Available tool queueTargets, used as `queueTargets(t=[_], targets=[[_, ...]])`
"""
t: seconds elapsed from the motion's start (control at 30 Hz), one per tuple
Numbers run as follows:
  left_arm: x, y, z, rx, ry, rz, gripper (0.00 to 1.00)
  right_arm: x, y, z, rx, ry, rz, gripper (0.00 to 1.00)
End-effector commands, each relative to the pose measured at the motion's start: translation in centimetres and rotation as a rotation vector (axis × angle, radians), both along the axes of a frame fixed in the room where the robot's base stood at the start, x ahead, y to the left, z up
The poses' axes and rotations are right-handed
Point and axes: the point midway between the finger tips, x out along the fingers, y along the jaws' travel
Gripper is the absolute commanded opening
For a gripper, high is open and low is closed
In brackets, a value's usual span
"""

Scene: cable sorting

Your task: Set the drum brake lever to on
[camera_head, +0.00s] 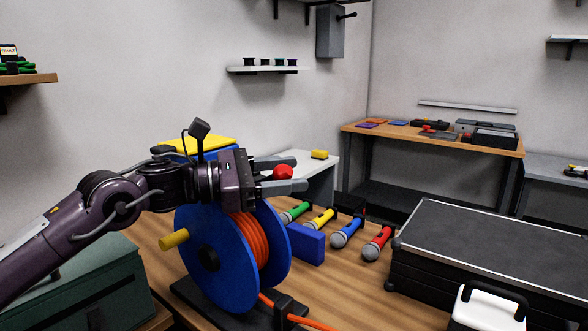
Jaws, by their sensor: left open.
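A blue cable drum (220,262) wound with orange cable (247,240) stands on a dark base on the wooden table. A yellow crank handle (174,239) sticks out of its left side. My left gripper (294,174) is just above the drum's top right, pointing right, with its fingers apart. A red knob (283,172) shows between the fingers; it looks like the end of the brake lever. The lever's shaft is hidden behind the gripper and drum, so its setting cannot be told. I cannot tell whether the fingers touch the knob. My right gripper is out of view.
A blue block (306,243) and several microphones with coloured handles, one of them red (377,243), lie right of the drum. A black flight case (490,245) stands further right, with a white handled box (489,309) in front. A green case (85,290) is at lower left.

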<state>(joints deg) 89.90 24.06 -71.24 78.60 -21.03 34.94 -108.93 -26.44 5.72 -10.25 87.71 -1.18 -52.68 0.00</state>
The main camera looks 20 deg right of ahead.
Motion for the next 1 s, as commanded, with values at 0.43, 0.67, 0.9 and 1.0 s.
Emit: queueTargets(t=[0.43, 0.67, 0.9, 1.0], targets=[[0.0, -1.7, 0.0, 0.000, -0.001, 0.002, 0.50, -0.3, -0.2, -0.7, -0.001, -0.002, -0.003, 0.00], [0.0, -1.7, 0.0, 0.000, -0.001, 0.002, 0.23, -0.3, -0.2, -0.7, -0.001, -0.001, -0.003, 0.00], [0.0, -1.7, 0.0, 0.000, 0.001, 0.001, 0.00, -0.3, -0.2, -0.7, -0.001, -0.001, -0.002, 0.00], [0.0, -1.7, 0.0, 0.000, 0.002, 0.001, 0.00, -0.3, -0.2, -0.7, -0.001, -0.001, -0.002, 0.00]])
